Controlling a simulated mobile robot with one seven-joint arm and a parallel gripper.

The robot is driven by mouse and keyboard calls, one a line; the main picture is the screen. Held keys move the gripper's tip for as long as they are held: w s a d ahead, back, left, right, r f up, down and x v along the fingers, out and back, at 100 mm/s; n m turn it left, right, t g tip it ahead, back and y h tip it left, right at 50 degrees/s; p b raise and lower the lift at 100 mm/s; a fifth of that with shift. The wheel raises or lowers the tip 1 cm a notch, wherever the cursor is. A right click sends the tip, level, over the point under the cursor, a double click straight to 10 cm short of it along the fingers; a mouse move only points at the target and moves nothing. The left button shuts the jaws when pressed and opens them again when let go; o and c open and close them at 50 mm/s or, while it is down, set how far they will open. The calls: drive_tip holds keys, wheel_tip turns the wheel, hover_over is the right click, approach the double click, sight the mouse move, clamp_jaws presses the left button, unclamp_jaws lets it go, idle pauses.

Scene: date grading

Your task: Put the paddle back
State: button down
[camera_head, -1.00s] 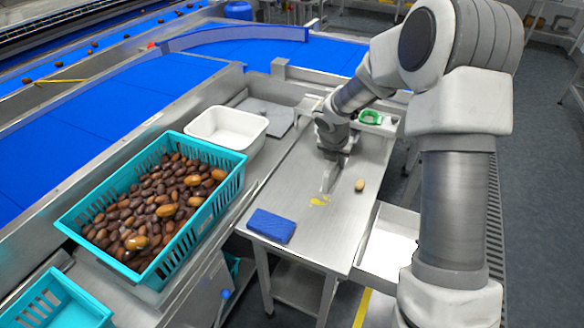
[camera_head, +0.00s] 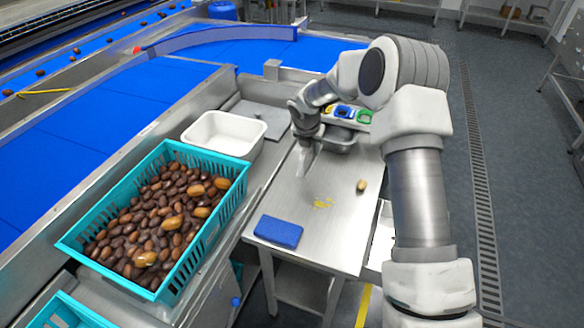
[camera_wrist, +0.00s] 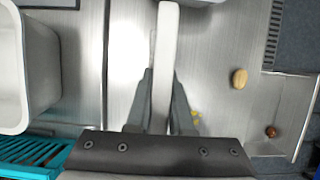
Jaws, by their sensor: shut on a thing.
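My gripper (camera_head: 306,148) is over the far half of the steel table (camera_head: 290,205). In the wrist view my gripper (camera_wrist: 161,85) is shut on the paddle (camera_wrist: 167,40), a long pale flat bar that sticks out past the fingertips.
A blue sponge (camera_head: 278,231), yellow smears (camera_head: 322,203) and a lone date (camera_head: 361,186) are on the table. Coloured rings (camera_head: 343,112) and a metal pan (camera_head: 338,141) are behind the gripper. Left are a white tub (camera_head: 225,146) and a teal crate (camera_head: 232,194) of dates.

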drive_tip(key=a+f, duration=0.1)
drive_tip(key=a, duration=0.1)
drive_tip(key=a+f, duration=0.1)
drive_tip(key=a, duration=0.1)
drive_tip(key=w+a+f, duration=0.1)
drive_tip(key=a, duration=0.1)
drive_tip(key=shift+f, duration=0.35)
drive_tip(key=shift+f+b, duration=0.4)
drive_tip(key=shift+f, duration=1.55)
drive_tip(key=shift+f, duration=0.15)
drive_tip(key=c, duration=0.8)
unclamp_jaws()
drive_tip(key=shift+r, duration=0.3)
drive_tip(key=p+v, duration=0.1)
drive_tip(key=v, duration=1.1)
